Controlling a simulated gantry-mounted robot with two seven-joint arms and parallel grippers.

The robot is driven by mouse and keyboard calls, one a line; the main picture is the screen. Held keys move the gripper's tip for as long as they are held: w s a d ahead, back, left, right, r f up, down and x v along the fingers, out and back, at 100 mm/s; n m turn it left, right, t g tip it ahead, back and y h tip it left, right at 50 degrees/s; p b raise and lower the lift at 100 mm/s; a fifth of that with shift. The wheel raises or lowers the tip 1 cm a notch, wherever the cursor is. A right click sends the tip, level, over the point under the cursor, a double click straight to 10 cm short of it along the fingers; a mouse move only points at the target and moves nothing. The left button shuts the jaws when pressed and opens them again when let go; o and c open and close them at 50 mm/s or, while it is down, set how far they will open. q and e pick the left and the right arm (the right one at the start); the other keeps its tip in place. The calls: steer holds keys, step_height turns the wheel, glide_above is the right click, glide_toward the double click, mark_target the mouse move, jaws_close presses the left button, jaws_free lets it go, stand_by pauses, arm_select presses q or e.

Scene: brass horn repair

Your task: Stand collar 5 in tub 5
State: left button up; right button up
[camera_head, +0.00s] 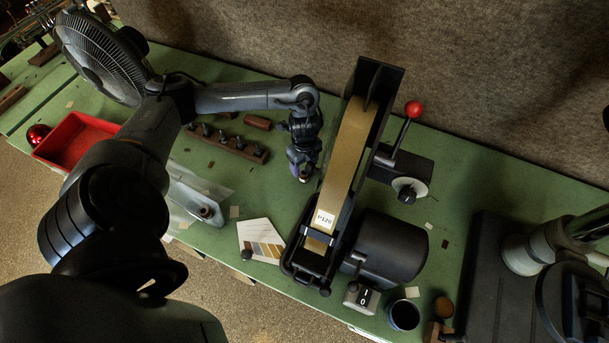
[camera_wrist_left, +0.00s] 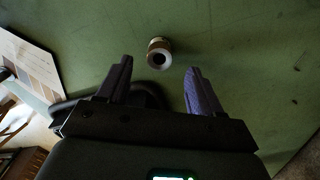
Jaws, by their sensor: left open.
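A small round collar-like piece (camera_wrist_left: 159,53), with a pale end ring, a dark hole and a brownish side, stands on the green bench in the left wrist view. No number on it is readable. My left gripper (camera_wrist_left: 158,88) is open, its two purple-grey fingers apart and empty, with the piece just beyond and roughly between the fingertips. In the head view my left gripper (camera_head: 304,172) points down at the bench, left of the belt sander, and largely hides the piece. I cannot make out which container is tub 5. My right gripper is not in view.
The belt sander (camera_head: 345,150) stands close to the right of my left gripper. A brown block with several pegs (camera_head: 228,142) and a red tray (camera_head: 75,140) lie to the left. A sample card (camera_head: 262,240) and dark cup (camera_head: 404,315) are nearer the front.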

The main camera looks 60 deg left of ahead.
mark_target(304, 172)
arm_select(q)
steer(key=shift+f, duration=1.75)
steer(key=shift+c, duration=0.2)
jaws_close()
